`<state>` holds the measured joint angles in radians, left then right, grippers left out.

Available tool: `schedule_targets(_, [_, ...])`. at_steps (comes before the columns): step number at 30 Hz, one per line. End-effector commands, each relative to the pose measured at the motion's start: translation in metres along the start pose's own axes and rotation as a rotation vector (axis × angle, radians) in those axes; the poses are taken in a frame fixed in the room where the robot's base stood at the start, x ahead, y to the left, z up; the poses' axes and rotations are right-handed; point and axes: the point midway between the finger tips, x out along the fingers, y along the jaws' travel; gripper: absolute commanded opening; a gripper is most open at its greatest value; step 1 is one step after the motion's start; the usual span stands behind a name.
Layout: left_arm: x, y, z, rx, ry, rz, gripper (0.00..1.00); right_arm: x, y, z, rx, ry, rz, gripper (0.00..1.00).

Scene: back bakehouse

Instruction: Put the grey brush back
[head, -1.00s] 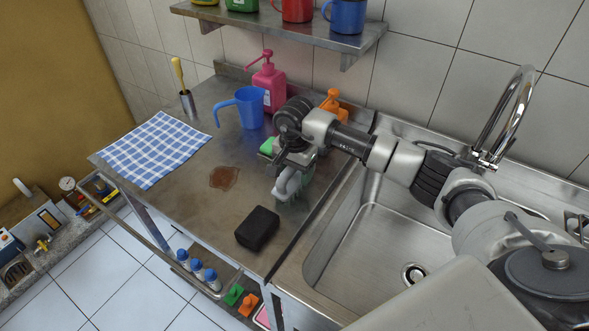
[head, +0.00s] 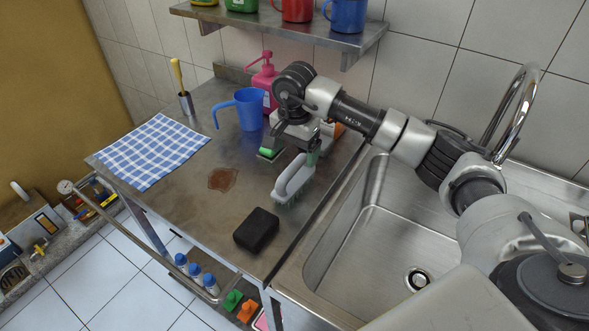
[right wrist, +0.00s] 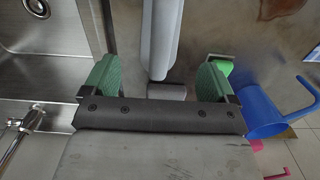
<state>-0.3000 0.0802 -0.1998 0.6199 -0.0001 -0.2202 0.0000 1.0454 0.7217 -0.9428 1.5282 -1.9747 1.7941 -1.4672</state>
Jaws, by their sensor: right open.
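The grey brush (head: 292,180) rests on the steel worktop (head: 205,205) near the sink's left edge, its pale looped handle upward and bristles below. My right gripper (head: 291,155) is just behind it, its jaws apart and nothing held. In the right wrist view the brush handle (right wrist: 163,38) lies ahead, between the lines of the two green-padded fingers of the right gripper (right wrist: 158,80). The far end of the brush is cut off there. My left gripper does not show.
A black block (head: 257,230) lies in front of the brush, a brown stain (head: 223,179) to its left. A bright green item (head: 267,153), blue jug (head: 240,109) and pink pump bottle (head: 267,80) are close to the gripper. The sink (head: 375,235) is on the right.

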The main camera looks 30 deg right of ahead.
Motion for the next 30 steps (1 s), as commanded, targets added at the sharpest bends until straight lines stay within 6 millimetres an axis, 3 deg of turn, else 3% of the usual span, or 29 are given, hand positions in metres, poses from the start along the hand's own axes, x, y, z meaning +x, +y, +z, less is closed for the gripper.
schedule_targets(4, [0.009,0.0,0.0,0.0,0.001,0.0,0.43,-0.026,0.0,0.0,-0.001,0.001,-0.003,0.87])
schedule_targets(10, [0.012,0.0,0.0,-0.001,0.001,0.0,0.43,-0.045,0.0,0.0,0.0,-0.001,0.0,0.87])
schedule_targets(27, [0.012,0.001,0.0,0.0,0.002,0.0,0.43,-0.048,0.0,0.0,-0.001,-0.001,0.001,0.87])
schedule_targets(30, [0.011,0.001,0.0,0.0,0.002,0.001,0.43,-0.044,-0.004,0.008,-0.005,-0.028,-0.02,0.87])
